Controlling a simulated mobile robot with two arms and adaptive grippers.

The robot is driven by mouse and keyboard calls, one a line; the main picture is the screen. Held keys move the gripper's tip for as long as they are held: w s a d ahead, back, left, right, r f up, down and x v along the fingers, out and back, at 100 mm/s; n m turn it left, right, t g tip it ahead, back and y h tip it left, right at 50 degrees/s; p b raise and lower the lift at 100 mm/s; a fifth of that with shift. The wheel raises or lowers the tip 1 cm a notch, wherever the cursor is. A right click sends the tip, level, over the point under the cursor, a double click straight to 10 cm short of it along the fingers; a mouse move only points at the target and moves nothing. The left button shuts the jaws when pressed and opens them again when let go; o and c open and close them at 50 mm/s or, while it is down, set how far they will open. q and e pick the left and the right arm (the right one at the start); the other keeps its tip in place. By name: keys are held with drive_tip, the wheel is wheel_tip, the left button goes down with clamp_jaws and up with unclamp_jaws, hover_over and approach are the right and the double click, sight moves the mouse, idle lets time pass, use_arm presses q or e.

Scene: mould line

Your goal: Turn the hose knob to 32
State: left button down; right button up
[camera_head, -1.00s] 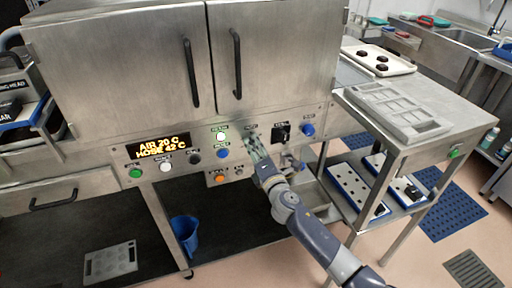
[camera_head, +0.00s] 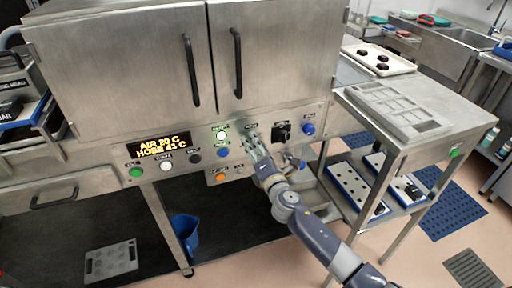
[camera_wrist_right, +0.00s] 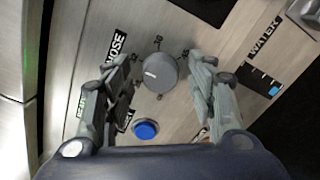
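The hose knob (camera_wrist_right: 160,73) is a round grey dial with a pale mark, seen in the right wrist view beside a "HOSE" label (camera_wrist_right: 116,46). My right gripper (camera_wrist_right: 163,75) is open, one finger on each side of the knob, with a visible gap to it on both sides. In the head view my right gripper (camera_head: 254,138) is at the panel and hides the knob. The display (camera_head: 160,145) reads AIR 20 C and HOSE 41 C. My left gripper is not in view.
Near the knob are a blue button (camera_wrist_right: 145,129), a black switch (camera_head: 281,133) and another blue knob (camera_head: 308,129). Cabinet doors with handles are above. A side table (camera_head: 440,116) with a mould stands at the right, and a blue bucket (camera_head: 186,233) is below.

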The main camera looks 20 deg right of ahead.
drive_tip(key=shift+s, duration=0.15)
drive_tip(key=s, duration=1.1)
drive_tip(key=shift+s+d, duration=0.25)
drive_tip(key=shift+s, duration=0.15)
